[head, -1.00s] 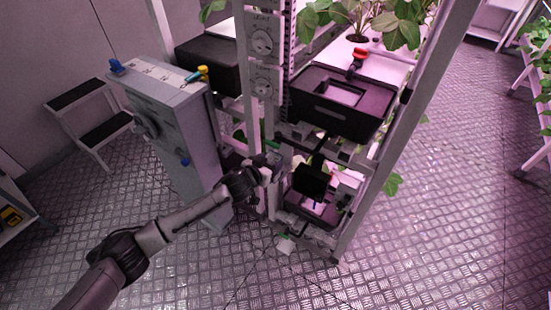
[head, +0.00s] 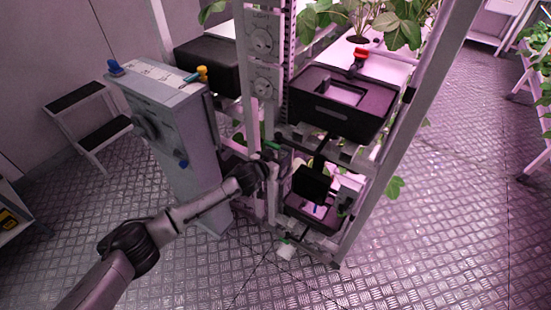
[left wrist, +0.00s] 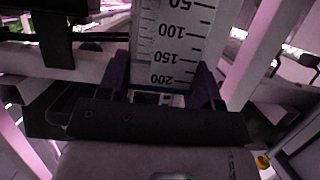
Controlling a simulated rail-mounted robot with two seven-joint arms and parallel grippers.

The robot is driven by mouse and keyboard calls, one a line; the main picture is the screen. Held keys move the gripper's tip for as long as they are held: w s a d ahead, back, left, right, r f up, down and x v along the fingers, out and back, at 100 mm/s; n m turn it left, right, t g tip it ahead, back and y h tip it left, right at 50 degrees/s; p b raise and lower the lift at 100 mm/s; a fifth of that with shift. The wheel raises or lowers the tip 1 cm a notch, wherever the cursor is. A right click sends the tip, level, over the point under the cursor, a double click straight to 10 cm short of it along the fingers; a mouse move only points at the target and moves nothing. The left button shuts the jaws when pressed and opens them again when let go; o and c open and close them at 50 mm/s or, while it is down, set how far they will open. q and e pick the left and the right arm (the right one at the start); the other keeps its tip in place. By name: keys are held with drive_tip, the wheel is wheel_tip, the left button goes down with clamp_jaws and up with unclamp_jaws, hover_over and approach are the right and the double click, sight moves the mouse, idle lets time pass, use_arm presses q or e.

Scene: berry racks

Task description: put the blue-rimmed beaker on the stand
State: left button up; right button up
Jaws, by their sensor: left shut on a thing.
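My left gripper (left wrist: 165,88) is shut on the beaker (left wrist: 172,45), a pale vessel with a printed scale from 50 to 200. A blue band (left wrist: 165,87) runs along its edge by the fingers. In the head view the left gripper (head: 268,165) is at the rack's front post, and the beaker is too small and covered to make out. I cannot tell for sure which part is the stand. A black upright panel (head: 312,183) is on the rack's lower level, right of the gripper. My right gripper is not in view.
The rack's post (head: 390,150) slants down on the right. A black tub (head: 340,105) is on the level above. A grey cabinet (head: 180,150) stands close left of the gripper. A step stool (head: 100,130) is farther left. The floor (head: 430,220) at right is clear.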

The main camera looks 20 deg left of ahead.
use_arm(q)
drive_tip(key=o, duration=0.8)
drive_tip(key=shift+s+f, duration=0.1)
drive_tip(key=shift+o, duration=0.9)
drive_tip(key=shift+r, duration=0.25)
drive_tip(key=shift+s+a+r, duration=0.1)
drive_tip(key=shift+s, duration=0.1)
drive_tip(key=p+v, duration=0.4)
drive_tip(key=v, duration=0.7)
drive_tip(key=shift+s+p, duration=0.25)
drive_tip(key=shift+p, duration=0.1)
